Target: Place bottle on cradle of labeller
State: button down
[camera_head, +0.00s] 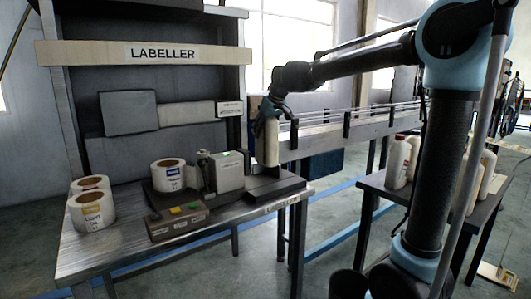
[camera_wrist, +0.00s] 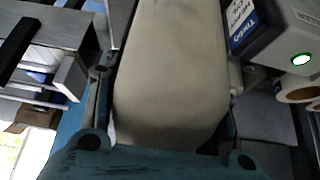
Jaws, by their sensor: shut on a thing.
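A pale cream bottle (camera_head: 272,146) is held upright by my gripper (camera_head: 270,108) at the right end of the labeller. My gripper is shut on it from above. In the wrist view the bottle (camera_wrist: 172,75) fills the middle, with a gripper finger on each side. The labeller (camera_head: 232,172) is a grey unit with a label roll, on a dark base. The dark cradle (camera_head: 277,187) is at the base's right end, under the bottle. I cannot tell whether the bottle's bottom touches it. The labeller's housing (camera_wrist: 275,40) shows beside the bottle in the wrist view.
The labeller stands on a metal table (camera_head: 90,262). Label rolls (camera_head: 92,212) lie at the table's left, and a button box (camera_head: 178,221) is in front of the labeller. A conveyor (camera_head: 325,136) runs behind. Several bottles (camera_head: 398,163) stand on a second table at right.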

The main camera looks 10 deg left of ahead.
aim_at(274, 120)
jog(key=shift+f, duration=3.05)
jog(key=c, duration=0.7)
grip_release()
jog(key=shift+d+r, duration=0.1)
jog(key=v, duration=1.1)
jog(key=shift+s+d+r, duration=0.15)
jog(key=shift+r, duration=0.2)
jog(key=s+d+f+m+h, duration=0.1)
jog(key=s+d+f, duration=0.25)
jog(key=d, duration=0.55)
jog(key=s+d+f+m+h, duration=0.1)
jog(key=s+d+f+m, duration=0.15)
jog(key=d+f, duration=0.4)
jog(key=s+d+f+m+h, duration=0.1)
jog(key=s+d+f, duration=0.15)
jog(key=d, duration=0.75)
jog(key=s+d+f+m+g+h, duration=0.2)
jog(key=s+d+f+m, duration=0.3)
jog(key=s+d+f, duration=1)
jog(key=s+f, duration=0.3)
jog(key=f, duration=0.1)
jog(key=shift+s, duration=0.2)
